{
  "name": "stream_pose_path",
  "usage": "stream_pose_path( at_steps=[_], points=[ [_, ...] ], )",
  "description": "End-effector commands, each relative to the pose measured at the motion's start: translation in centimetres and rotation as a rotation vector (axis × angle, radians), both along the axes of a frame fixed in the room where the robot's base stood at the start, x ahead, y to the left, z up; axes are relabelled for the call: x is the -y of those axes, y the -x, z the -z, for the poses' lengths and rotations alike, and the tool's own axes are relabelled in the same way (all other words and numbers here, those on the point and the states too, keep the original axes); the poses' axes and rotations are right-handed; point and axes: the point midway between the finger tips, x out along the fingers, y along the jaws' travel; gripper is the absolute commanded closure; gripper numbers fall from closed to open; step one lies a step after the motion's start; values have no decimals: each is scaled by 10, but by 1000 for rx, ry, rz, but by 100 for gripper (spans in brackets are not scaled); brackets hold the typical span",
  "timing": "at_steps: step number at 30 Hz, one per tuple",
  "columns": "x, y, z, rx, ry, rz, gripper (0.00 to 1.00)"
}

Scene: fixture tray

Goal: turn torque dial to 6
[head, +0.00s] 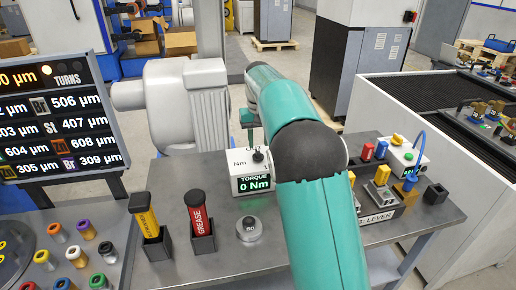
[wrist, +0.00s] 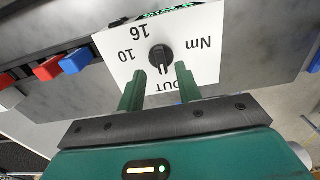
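Contact cannot be told.
A yellow tube (head: 148,222) and a red grease tube (head: 201,220) stand in black holders left of the box. A round grey piece (head: 248,229) lies in front. Lever fixtures (head: 380,192) stand right of my arm. A grey motor (head: 190,105) is behind.

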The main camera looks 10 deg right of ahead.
Motion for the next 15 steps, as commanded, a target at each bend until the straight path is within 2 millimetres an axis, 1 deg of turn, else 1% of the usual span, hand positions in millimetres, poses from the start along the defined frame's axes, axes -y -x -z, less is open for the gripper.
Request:
stream_pose_path(
  at_steps=[1,3,6,10,15],
  points=[
    [-1,1,10,-4,0,-1,65],
    [-2,0,20,-4,0,-1,65],
    [-2,0,30,-3,0,-1,65],
    [-3,-1,36,0,0,-1,65],
    [-2,-1,36,0,0,0,65]
  ],
)
